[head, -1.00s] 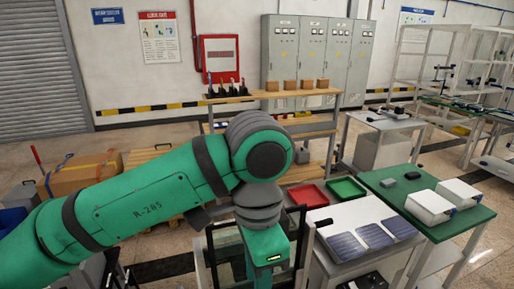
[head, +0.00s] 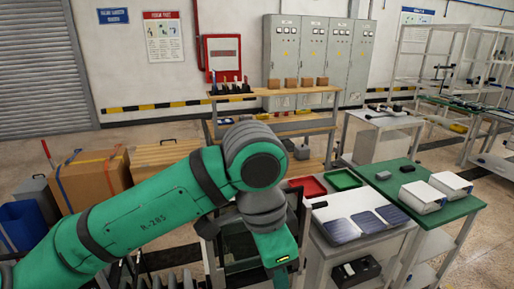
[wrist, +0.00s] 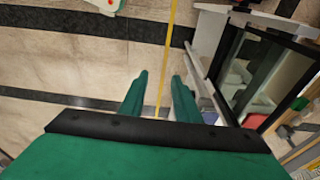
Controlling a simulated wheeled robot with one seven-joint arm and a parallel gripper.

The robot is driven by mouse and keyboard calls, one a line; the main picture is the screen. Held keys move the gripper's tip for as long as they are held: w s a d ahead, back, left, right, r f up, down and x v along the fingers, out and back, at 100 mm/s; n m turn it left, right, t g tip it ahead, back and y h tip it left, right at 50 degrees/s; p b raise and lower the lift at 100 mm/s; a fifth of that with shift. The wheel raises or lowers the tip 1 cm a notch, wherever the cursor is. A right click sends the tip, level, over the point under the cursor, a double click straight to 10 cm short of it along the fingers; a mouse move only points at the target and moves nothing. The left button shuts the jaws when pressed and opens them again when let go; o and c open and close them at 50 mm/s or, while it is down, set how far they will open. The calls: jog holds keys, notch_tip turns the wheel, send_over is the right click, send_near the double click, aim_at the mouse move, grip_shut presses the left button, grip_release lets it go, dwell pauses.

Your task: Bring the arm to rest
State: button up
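My arm reaches in from the lower left of the head view, bends at its elbow and goes down beside a dark-framed stand. In the head view my gripper's fingers are out of sight. In the wrist view my gripper (wrist: 158,82) shows two green fingers, apart, with nothing between them. Floor tiles and a yellow line lie below the gap.
The dark-framed glass stand (wrist: 225,55) is close right of my fingers. A white bench with dark panels (head: 341,231), a red tray (head: 308,187) and a green tray (head: 343,179) stand right of the arm. A green table (head: 385,180) lies beyond. Cardboard boxes (head: 95,183) stand left.

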jog(key=w+d+r+n+t+h, duration=0.1)
jog(key=w+d+t+h, duration=0.1)
jog(key=w+d+h, duration=0.35)
jog(key=w+d+n+t+h, duration=0.1)
jog(key=w+d+t+h, duration=0.1)
jog(key=d+h, duration=0.7)
jog(key=w+d+f+n+t, duration=0.1)
jog(key=w+f+n+t, duration=0.1)
jog(key=w+n+t, duration=0.4)
jog(key=s+a+f+n+t+y, duration=0.2)
jog(key=a+f+n+t+y, duration=0.15)
jog(key=f, duration=0.35)
jog(key=s+a+f+n+t+y, duration=0.2)
jog(key=s+f+n+y, duration=0.15)
jog(key=f, duration=0.35)
jog(key=s+a+f+n+t+y, duration=0.25)
jog(key=f+n+y, duration=0.2)
jog(key=f, duration=0.25)
jog(key=s+a+f+g+y, duration=0.2)
jog(key=s+a+f+y, duration=0.3)
jog(key=s+f, duration=0.65)
jog(key=s+a+m, duration=0.2)
jog(key=s, duration=0.7)
jog(key=s+a+m+g, duration=0.1)
jog(key=s+a+m, duration=0.2)
jog(key=s, duration=0.6)
jog(key=shift+a, duration=0.35)
jog(key=shift+a+f, duration=0.1)
